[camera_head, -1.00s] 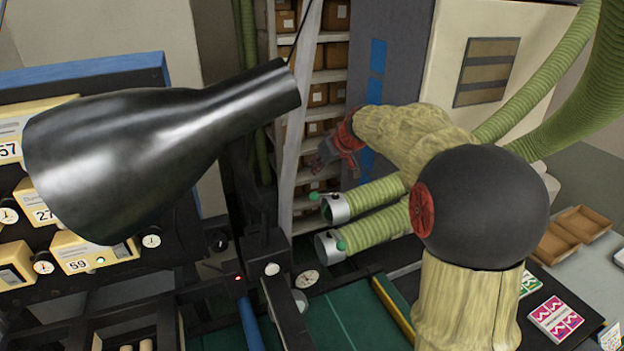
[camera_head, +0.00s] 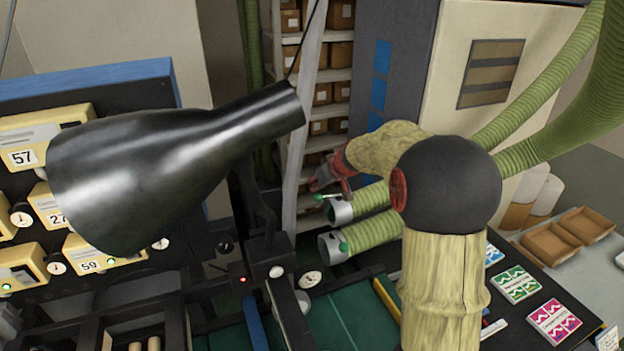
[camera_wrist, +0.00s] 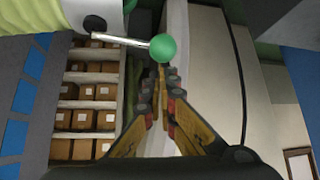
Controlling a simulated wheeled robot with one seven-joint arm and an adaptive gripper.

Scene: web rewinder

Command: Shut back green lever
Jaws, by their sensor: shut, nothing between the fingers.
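The back green lever (camera_head: 319,197) is a thin pale rod with a green ball at its end. It sits on the metal collar (camera_head: 341,212) of the upper green hose and points left, away from the hose. In the wrist view its green ball (camera_wrist: 162,47) is just beyond my fingertips, with the rod running left to the collar. My gripper (camera_head: 320,184) is shut and empty, right above the lever; it also shows in the wrist view (camera_wrist: 162,80). I cannot tell whether the fingertips touch the ball. The front lever's green knob (camera_head: 344,247) is on the lower hose's collar.
A large black lamp shade (camera_head: 150,170) hangs at the left, in front of yellow numbered gauges. Shelves with boxes (camera_head: 318,95) stand behind my gripper. A green table (camera_head: 345,320) and colored cards (camera_head: 555,320) lie below.

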